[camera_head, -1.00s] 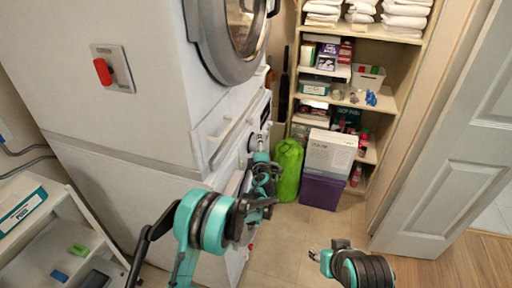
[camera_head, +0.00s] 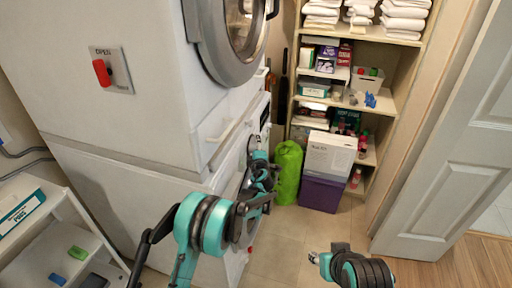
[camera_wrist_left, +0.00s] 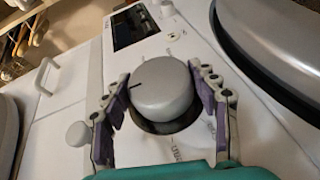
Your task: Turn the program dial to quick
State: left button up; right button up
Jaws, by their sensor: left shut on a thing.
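The program dial (camera_wrist_left: 162,90) is a round silver-grey knob with a short dark pointer line near its left side, in the left wrist view. My left gripper (camera_wrist_left: 165,105) has a purple-padded finger on each side of the dial and is shut on it. Printed marks on the panel below the dial are too blurred to read. In the head view my left gripper (camera_head: 262,165) is at the front of the lower white machine (camera_head: 150,195), and it hides most of the dial. My right gripper (camera_head: 314,257) is low at the bottom, apart from everything; its fingers are too small to judge.
A dark display (camera_wrist_left: 133,26) and a small knob (camera_wrist_left: 78,134) are on the panel near the dial. An upper machine with a round door (camera_head: 228,45) is above. A green bag (camera_head: 287,172) and purple box (camera_head: 321,193) stand before the shelves. The floor (camera_head: 285,235) is clear.

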pick_arm(q)
jog(key=shift+r+g+p, duration=0.3)
jog(key=shift+g+p, duration=0.4)
jog(key=shift+p, duration=0.2)
jog(key=shift+m+g+p, duration=0.5)
jog(key=shift+g+p, duration=0.5)
jog(key=shift+p, duration=0.1)
jog(key=shift+w+m+g+y+p, duration=0.1)
jog(key=shift+m+g+y+p, duration=0.25)
jog(key=shift+g+p, duration=1)
jog(key=shift+f, duration=0.1)
jog(key=o, duration=1.1)
jog(key=shift+o, duration=0.2)
jog(key=v, duration=1.2)
